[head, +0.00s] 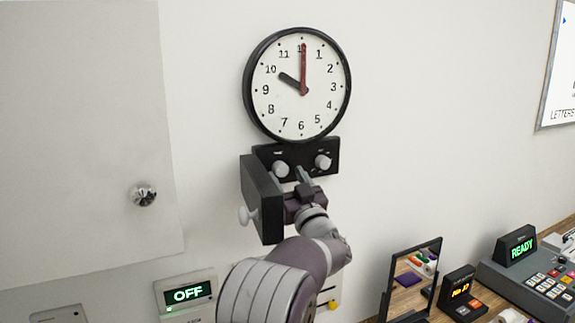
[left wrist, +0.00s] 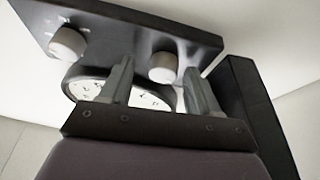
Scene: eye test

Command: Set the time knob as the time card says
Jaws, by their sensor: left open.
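The round clock (head: 297,120) hangs on the wall; its short black hand points to 10 and its long red hand to 12. Below it, a dark panel carries a left knob (head: 280,169) and a right knob (head: 323,161), with labels too small to read. My left gripper (head: 303,176) is open in front of this panel, close to the left knob. In the left wrist view the picture is turned over: the left knob (left wrist: 163,67) shows between the open fingers (left wrist: 157,75), contact unclear, and the right knob (left wrist: 68,42) lies off to one side. I cannot make out a time card. My right gripper is out of view.
A black box-like piece (head: 262,200) with a pale knob stands just left of my gripper. Low down are an "OFF" display (head: 188,293), a framed mirror (head: 415,280), a small orange display (head: 460,289) and a "READY" machine (head: 520,275). A pale cabinet door (head: 80,120) is at left.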

